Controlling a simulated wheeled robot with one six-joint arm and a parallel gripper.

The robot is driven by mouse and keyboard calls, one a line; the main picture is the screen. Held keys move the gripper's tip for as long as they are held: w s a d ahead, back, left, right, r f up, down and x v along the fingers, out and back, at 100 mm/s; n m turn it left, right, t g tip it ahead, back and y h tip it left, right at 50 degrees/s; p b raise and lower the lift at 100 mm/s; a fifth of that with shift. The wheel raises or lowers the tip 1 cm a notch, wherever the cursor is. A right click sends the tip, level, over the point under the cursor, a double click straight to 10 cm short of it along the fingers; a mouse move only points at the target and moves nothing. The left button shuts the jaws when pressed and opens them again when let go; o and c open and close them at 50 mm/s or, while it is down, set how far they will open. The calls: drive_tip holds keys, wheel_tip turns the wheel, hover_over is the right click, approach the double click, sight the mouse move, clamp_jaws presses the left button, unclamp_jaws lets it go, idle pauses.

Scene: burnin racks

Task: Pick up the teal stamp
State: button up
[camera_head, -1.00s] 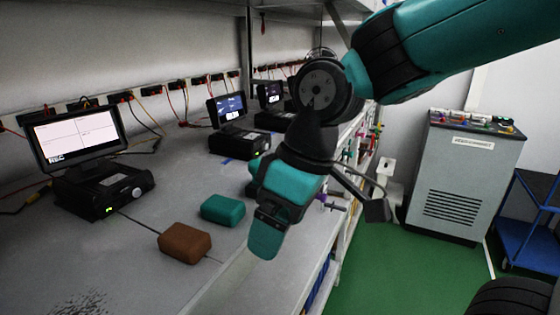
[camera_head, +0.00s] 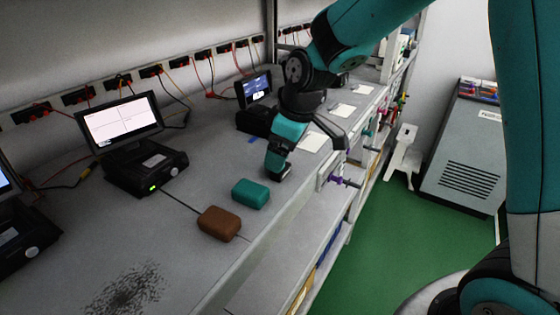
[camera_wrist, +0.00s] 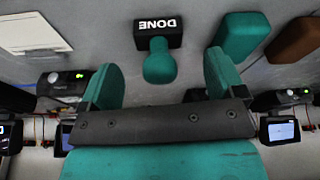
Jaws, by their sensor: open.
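The teal stamp shows in the wrist view, with a round teal handle (camera_wrist: 160,64) and a black block (camera_wrist: 159,35) marked DONE. In the head view it cannot be made out and seems hidden by my gripper (camera_head: 277,170). My gripper, also in the wrist view (camera_wrist: 162,68), is open, with its two teal fingers apart. The stamp's handle appears between the fingertips in the picture, with space on both sides. I cannot tell how far ahead of them it is.
A teal rounded block (camera_head: 251,193) and a brown rounded block (camera_head: 219,224) lie on the grey bench (camera_head: 190,270) near my gripper. Black devices with screens (camera_head: 121,123) stand along the back. White cards (camera_head: 342,110) lie further along. Purple fittings (camera_head: 345,182) jut from the front edge.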

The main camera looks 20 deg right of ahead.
drive_tip(key=shift+p+x, duration=0.5)
drive_tip(key=shift+x, duration=1.4)
drive_tip(key=c, duration=1.1)
drive_tip(key=shift+r, duration=0.1)
drive_tip(key=shift+r+b, duration=0.55)
drive_tip(key=shift+r, duration=0.25)
drive_tip(key=shift+s+d+r+b, duration=0.15)
drive_tip(key=shift+s+r+b, duration=0.05)
drive_tip(key=shift+r+b, duration=0.2)
drive_tip(key=shift+s+d+r+b, duration=0.15)
drive_tip(key=shift+d+r+b, duration=0.1)
drive_tip(key=shift+r, duration=0.1)
drive_tip(key=s+d+b, duration=0.5)
drive_tip(key=s+d, duration=0.5)
drive_tip(key=s, duration=0.4)
drive_tip(key=shift+r, duration=0.15)
